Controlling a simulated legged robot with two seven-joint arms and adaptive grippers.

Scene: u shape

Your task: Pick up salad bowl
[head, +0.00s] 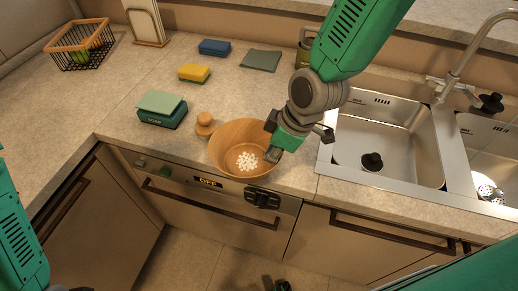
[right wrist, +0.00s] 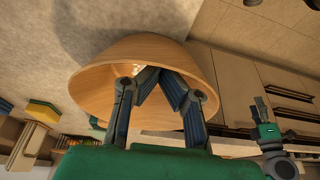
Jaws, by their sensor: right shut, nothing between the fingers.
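The salad bowl is a round wooden bowl (head: 226,143) with small white pieces in its bottom. It stands upright near the counter's front edge. My right gripper (head: 272,150) is at the bowl's right rim in the head view, its fingertips over the bowl's inside. In the right wrist view the fingers (right wrist: 153,78) meet in front of the wooden bowl (right wrist: 92,88), with nothing held; contact with the rim is unclear. My left arm shows at the left edge of the head view. A green-and-dark gripper (right wrist: 264,115), seemingly my left, shows in the right wrist view, finger state unclear.
A round wooden piece (head: 205,124) stands close to the bowl's left. A green sponge box (head: 162,110), yellow sponge (head: 194,73), blue sponge (head: 214,47) and wire basket (head: 80,45) stand farther left and back. The sink (head: 390,140) is to the right.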

